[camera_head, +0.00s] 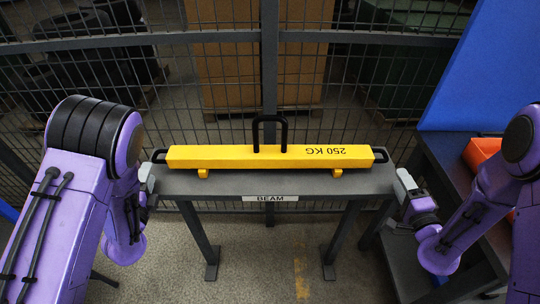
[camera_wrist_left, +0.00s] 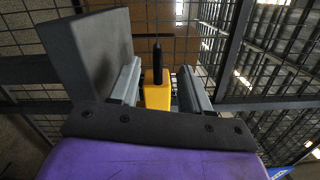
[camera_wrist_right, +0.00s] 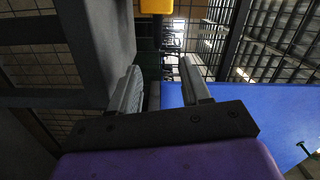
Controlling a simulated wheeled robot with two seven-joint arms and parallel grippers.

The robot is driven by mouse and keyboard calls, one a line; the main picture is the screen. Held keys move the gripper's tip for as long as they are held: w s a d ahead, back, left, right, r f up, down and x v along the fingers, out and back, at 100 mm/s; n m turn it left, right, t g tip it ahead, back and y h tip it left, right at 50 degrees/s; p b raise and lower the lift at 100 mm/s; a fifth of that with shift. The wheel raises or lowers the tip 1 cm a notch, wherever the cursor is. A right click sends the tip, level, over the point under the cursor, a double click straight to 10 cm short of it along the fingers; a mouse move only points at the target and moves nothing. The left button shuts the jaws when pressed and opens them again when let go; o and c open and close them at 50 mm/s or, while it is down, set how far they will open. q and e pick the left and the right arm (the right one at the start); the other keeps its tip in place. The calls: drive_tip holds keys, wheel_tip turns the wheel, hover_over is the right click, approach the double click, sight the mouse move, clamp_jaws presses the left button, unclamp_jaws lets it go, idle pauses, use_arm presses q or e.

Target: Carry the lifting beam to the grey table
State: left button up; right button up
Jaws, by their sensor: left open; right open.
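The lifting beam (camera_head: 220,158) is a yellow bar marked 250 KG, with a black hoop on top and a black handle at each end. It rests on two yellow feet on a narrow dark grey stand (camera_head: 230,186) labelled BEAM. My left gripper (camera_head: 148,178) is open at the beam's left end; in the left wrist view the beam (camera_wrist_left: 156,92) shows between the open fingers (camera_wrist_left: 160,80). My right gripper (camera_head: 403,182) is open and empty beside the stand's right end. In the right wrist view (camera_wrist_right: 161,78) the yellow beam end (camera_wrist_right: 157,6) shows at the top, beyond the fingers.
A dark grey table (camera_head: 450,165) stands at the right, partly behind my right arm, with an orange bin (camera_head: 481,152) on it. A blue panel (camera_head: 490,70) rises behind it. A wire mesh fence (camera_head: 150,40) runs close behind the stand. Floor (camera_head: 275,265) before the stand is clear.

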sight(156, 152)
use_arm(q)
drive_tip(key=w, duration=0.6)
drive_tip(key=w+a, duration=0.1)
drive_tip(key=w, duration=0.3)
drive_tip(key=shift+w+a, duration=0.1)
use_arm(e)
drive_tip(key=w, duration=0.3)
drive_tip(key=w+a, duration=0.1)
drive_tip(key=w, duration=0.6)
drive_tip(key=shift+w+a+f, duration=0.1)
drive_tip(key=shift+a+f, duration=0.05)
use_arm(q)
clamp_jaws()
use_arm(e)
clamp_jaws()
use_arm(q)
drive_tip(key=shift+f, duration=0.15)
